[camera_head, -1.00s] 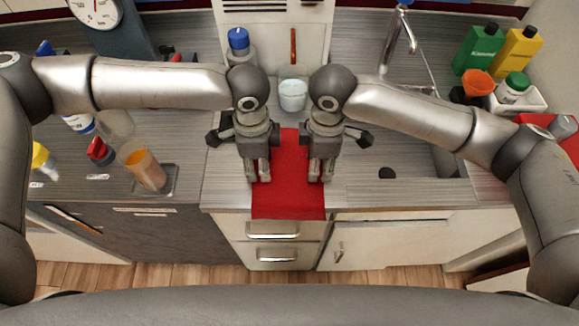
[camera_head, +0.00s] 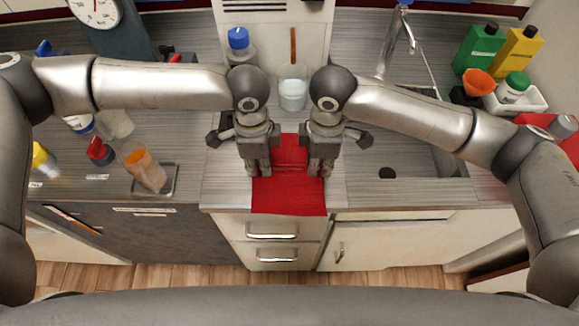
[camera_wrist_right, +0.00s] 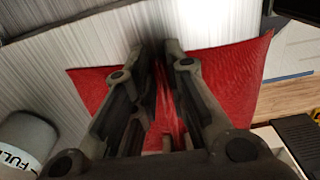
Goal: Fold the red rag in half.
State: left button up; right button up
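The red rag (camera_head: 288,198) lies on the counter, and its front part hangs over the front edge. A raised crease runs across it between my grippers. My left gripper (camera_head: 259,174) points down at the rag's left side, its fingers close together on the cloth. My right gripper (camera_head: 319,174) does the same at the right side. In the right wrist view, the right gripper (camera_wrist_right: 160,48) has its fingertips nearly together, with the red rag (camera_wrist_right: 225,80) bunched into pleats between the fingers. The left fingertips are small, and their contact is partly hidden.
A sink with a faucet (camera_head: 398,40) is to the right. An orange-filled beaker (camera_head: 146,170) and bottles stand at the left. Green (camera_head: 478,50) and yellow (camera_head: 516,55) bottles stand back right. Drawers are below the counter edge.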

pick_arm(q)
jog(key=shift+f, duration=0.1)
grip_shut()
pick_arm(e)
jog(key=shift+f, duration=0.15)
grip_shut()
